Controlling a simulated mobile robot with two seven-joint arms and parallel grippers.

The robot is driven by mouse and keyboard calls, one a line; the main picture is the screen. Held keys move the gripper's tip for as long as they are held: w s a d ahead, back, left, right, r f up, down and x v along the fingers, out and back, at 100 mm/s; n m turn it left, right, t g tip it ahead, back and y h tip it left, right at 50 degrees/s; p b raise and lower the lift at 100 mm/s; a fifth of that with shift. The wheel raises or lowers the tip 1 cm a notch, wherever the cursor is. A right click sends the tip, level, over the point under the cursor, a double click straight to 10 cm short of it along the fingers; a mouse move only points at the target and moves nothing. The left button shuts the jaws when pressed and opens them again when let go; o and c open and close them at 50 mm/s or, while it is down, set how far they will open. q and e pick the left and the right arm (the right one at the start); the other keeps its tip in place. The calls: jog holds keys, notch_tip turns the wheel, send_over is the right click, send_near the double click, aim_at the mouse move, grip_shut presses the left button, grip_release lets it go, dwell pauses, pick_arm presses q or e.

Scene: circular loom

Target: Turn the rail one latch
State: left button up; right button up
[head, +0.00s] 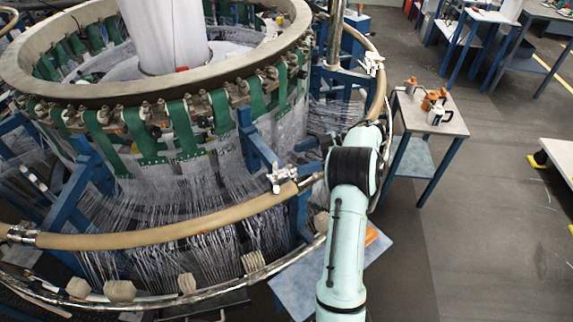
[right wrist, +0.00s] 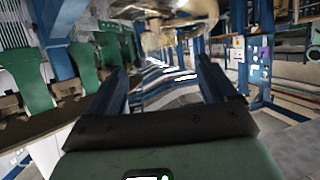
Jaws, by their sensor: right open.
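The rail is a tan curved tube (head: 165,232) running around the front of the circular loom in the head view. A silvery latch-like fitting (head: 282,178) sits at its right end, and another (head: 372,63) sits on the rail further back. My right arm reaches up from the bottom of the head view, just right of the nearer fitting. Its gripper (head: 312,145) is small and partly hidden there, close to the loom's blue frame. In the right wrist view its two fingers (right wrist: 163,85) stand wide apart with nothing between them. My left gripper is not in view.
The loom's upper ring (head: 90,92) carries green straps (head: 145,138) above many white threads. A lower metal rail holds several pale blocks (head: 120,291). A small table (head: 450,122) with orange and white items stands at right.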

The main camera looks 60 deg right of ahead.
jog(key=v, duration=0.3)
jog(key=shift+s+d+r, duration=0.15)
jog(key=shift+s+d, duration=0.05)
jog(key=shift+s, duration=0.05)
